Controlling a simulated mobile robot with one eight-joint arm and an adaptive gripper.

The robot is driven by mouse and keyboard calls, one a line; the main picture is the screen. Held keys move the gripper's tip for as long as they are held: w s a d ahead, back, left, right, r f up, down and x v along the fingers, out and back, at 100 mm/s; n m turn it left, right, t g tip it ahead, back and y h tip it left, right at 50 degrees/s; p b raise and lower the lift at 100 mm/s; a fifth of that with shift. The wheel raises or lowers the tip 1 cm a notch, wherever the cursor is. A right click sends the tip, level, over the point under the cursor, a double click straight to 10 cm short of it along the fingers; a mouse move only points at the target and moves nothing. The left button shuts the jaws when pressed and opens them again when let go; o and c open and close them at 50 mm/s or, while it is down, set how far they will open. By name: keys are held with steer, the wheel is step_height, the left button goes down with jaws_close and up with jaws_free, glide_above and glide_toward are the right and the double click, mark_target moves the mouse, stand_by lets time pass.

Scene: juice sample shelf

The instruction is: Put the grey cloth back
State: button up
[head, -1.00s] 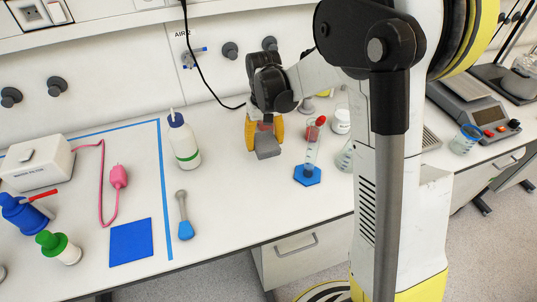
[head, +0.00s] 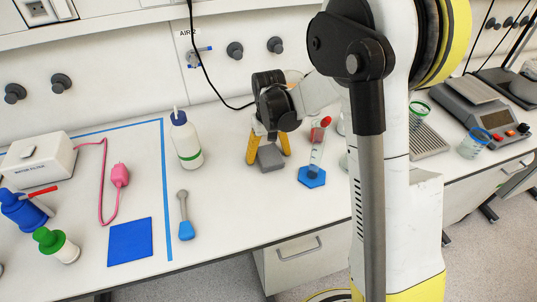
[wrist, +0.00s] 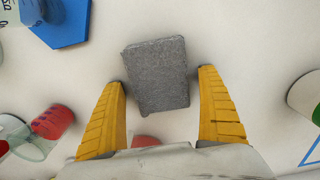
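The grey cloth (head: 270,158) is a small, flat, block-like grey piece on the white bench, left of a measuring cylinder with a blue hexagonal base. It also shows in the wrist view (wrist: 157,75), ahead of and between my two yellow fingers. My gripper (head: 268,156) points down over it, one finger on each side. In the wrist view my gripper (wrist: 161,76) is open, with a gap between each finger and the cloth.
The blue-based cylinder (head: 312,177) stands close to the right finger. A white bottle with a blue cap (head: 186,142) stands to the left. A blue mat (head: 130,242) and a grey-and-blue tool (head: 185,220) lie nearer the front. Bench between bottle and cloth is clear.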

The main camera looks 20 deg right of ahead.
mark_target(269, 153)
step_height(269, 153, up, 12)
steer(key=p, duration=0.4)
steer(key=s+r+t, duration=0.3)
steer(key=s+r, duration=0.1)
steer(key=s, duration=0.6)
steer(key=s+r+t, duration=0.4)
steer(key=s+r, duration=0.1)
steer(key=s, duration=0.5)
steer(key=shift+s+r, duration=0.15)
steer(key=shift+s, duration=0.15)
